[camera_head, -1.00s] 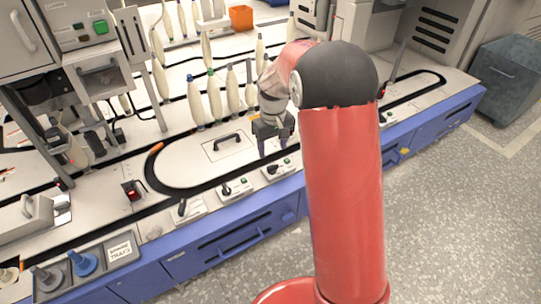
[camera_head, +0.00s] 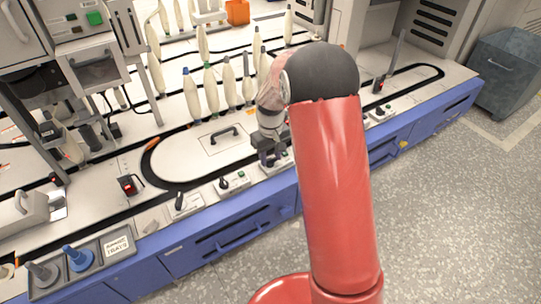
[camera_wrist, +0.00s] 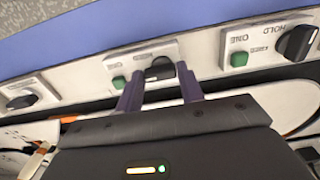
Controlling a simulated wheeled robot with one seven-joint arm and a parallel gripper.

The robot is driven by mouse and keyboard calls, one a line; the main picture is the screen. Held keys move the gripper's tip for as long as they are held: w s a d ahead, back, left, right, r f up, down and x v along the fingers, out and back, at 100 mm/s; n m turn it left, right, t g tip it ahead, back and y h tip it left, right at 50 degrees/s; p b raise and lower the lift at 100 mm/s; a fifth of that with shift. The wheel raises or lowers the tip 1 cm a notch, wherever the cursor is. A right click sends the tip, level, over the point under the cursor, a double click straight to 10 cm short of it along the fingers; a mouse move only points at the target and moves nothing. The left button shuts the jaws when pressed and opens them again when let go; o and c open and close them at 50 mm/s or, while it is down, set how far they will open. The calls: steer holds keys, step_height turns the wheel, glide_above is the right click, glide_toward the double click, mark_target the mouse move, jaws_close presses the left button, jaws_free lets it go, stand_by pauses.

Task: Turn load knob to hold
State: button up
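A control panel with a black knob (camera_wrist: 158,69) and a green button (camera_wrist: 119,82) is in front of my gripper in the wrist view; its lettering is too small to read. My gripper (camera_wrist: 159,72) is open. Its two purple fingers point at this panel, with the knob showing between their tips, nearer the right finger; contact is not clear. In the head view my gripper (camera_head: 269,160) is low over the front strip, hiding most of that panel. A neighbouring panel has a knob (camera_wrist: 298,42), a green button (camera_wrist: 238,59) and upside-down HOLD and ONE lettering.
Further knobs stand along the front strip, one at the left (camera_head: 180,201) and one beside my gripper (camera_head: 224,183). Upright bobbins (camera_head: 210,90) stand behind. A grey tray (camera_head: 103,263) with blue and grey pegs is at the front left. Open floor lies in front of the blue bench.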

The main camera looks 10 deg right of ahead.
steer(key=c, duration=0.5)
steer(key=shift+o, duration=0.2)
steer(key=shift+m, duration=0.3)
steer(key=m+p, duration=0.1)
steer(key=m, duration=0.2)
steer(key=shift+r, duration=0.1)
steer(key=m+p, duration=0.1)
steer(key=m, duration=0.4)
steer(key=shift+s+p, duration=0.1)
steer(key=shift+p, duration=0.3)
steer(key=m+p, duration=0.2)
steer(key=m, duration=0.3)
steer(key=shift+s+a+m+p, duration=0.1)
steer(key=shift+m+p, duration=0.75)
steer(key=shift+m, duration=1.25)
